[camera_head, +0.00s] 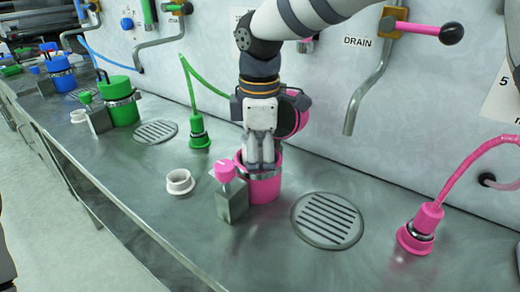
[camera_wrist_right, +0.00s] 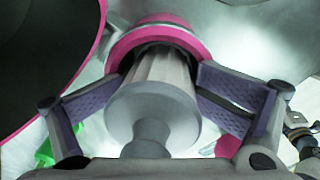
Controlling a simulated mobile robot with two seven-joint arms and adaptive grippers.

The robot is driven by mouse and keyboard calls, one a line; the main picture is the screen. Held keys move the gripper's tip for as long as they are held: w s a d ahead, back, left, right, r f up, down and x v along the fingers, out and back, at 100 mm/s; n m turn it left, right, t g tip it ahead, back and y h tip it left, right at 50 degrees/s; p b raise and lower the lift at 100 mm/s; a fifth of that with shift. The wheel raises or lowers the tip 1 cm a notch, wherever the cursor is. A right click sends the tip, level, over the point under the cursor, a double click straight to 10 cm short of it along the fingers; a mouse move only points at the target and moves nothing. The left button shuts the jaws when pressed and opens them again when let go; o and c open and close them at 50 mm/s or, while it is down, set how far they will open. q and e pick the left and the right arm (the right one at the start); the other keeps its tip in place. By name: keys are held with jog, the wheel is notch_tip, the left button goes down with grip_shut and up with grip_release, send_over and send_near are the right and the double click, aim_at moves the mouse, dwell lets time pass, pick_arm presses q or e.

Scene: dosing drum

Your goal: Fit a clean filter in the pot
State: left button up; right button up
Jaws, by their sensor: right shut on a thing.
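The pink pot (camera_head: 264,188) stands on the steel bench with a metal band below its rim. My right gripper (camera_head: 261,163) points straight down at its mouth, fingertips at about rim height. In the right wrist view the gripper (camera_wrist_right: 160,80) is shut on a pale grey ribbed filter (camera_wrist_right: 155,95) with a round end facing the camera. The filter's far end lies within the pink rim (camera_wrist_right: 160,38); how deep it sits is hidden. The pot's round pink lid (camera_head: 298,115) stands raised behind the gripper. My left gripper is out of view.
A white ring (camera_head: 180,182) lies further left. A round drain grate (camera_head: 328,220) and pink hose nozzle (camera_head: 421,232) are to the right. Green pot (camera_head: 119,103) far left.

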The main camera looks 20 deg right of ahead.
aim_at(259, 136)
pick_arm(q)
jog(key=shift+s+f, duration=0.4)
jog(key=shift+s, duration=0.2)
pick_arm(e)
jog(key=shift+o, duration=0.5)
jog(key=shift+g, duration=0.4)
jog(key=f, duration=0.2)
jog(key=s+f, duration=0.1)
jog(key=f, duration=0.1)
jog(key=shift+f, duration=0.15)
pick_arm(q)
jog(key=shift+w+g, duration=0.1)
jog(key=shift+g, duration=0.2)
pick_arm(e)
jog(key=shift+o, duration=0.2)
jog(key=shift+w, duration=0.1)
jog(key=o, duration=1.7)
jog(key=r, duration=0.5)
jog(key=w+r, duration=0.1)
jog(key=r, duration=0.2)
jog(key=shift+s+d+r+p, duration=0.1)
jog(key=shift+d+r+p, duration=0.05)
jog(key=shift+r+p, duration=0.15)
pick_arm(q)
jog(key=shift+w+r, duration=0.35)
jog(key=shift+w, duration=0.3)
pick_arm(e)
jog(key=shift+r, duration=0.1)
